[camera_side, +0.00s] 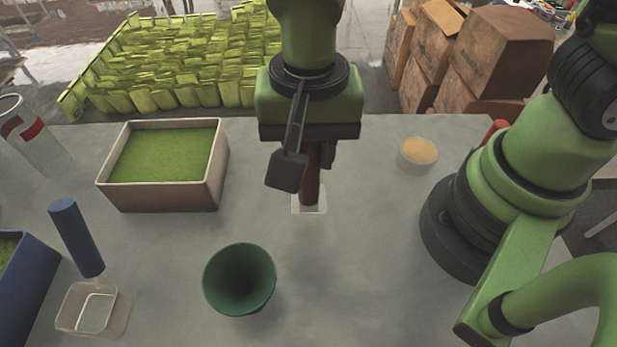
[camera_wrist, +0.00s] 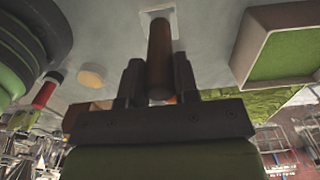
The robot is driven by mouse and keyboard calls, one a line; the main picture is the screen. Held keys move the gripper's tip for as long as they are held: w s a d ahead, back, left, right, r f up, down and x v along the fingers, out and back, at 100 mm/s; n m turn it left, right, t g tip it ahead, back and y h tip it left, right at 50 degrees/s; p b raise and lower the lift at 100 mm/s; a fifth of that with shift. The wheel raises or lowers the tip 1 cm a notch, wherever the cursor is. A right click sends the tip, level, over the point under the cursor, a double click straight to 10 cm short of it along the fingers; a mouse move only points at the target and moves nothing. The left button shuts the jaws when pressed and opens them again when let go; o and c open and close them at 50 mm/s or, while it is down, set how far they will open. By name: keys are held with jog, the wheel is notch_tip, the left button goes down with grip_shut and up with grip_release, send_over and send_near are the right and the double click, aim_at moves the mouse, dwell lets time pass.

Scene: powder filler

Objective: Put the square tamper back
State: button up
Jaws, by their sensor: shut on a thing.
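My gripper (camera_side: 309,165) is shut on the brown upright handle (camera_side: 311,186) of what looks like the square tamper, above the middle of the table. In the wrist view, my gripper (camera_wrist: 158,76) has one finger on each side of the brown handle (camera_wrist: 160,45). A small pale square piece (camera_side: 309,207) is at the handle's lower end, at or just above the table. It also shows in the wrist view (camera_wrist: 148,17). I cannot tell whether it is the tamper's foot or a holder around it. The upper handle is hidden by the gripper.
A dark green funnel (camera_side: 239,279) stands in front. A tan box of green powder (camera_side: 220,165) is at the left. A round tan-topped dish (camera_side: 418,155) is at the right. The table between is clear.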

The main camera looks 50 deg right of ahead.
aim_at(308, 177)
jog(key=shift+f, duration=2.4)
jog(key=shift+f, duration=0.1)
jog(key=o, duration=0.9)
notch_tip(308, 177, up, 12)
jog(key=shift+r, duration=0.2)
jog(key=shift+s+d+r+n+t+y, duration=0.35)
jog(key=shift+s+d+r+n+t, duration=0.65)
jog(key=shift+d+r, duration=0.95)
jog(key=shift+s+d+r+n+t+y, duration=0.3)
jog(key=shift+s+d+r+n+t, duration=0.35)
jog(key=shift+s+d+r+t, duration=1.25)
jog(key=shift+s+d+r+n+t+y, duration=0.3)
jog(key=shift+d+r+n+t, duration=0.75)
jog(key=shift+d, duration=1.75)
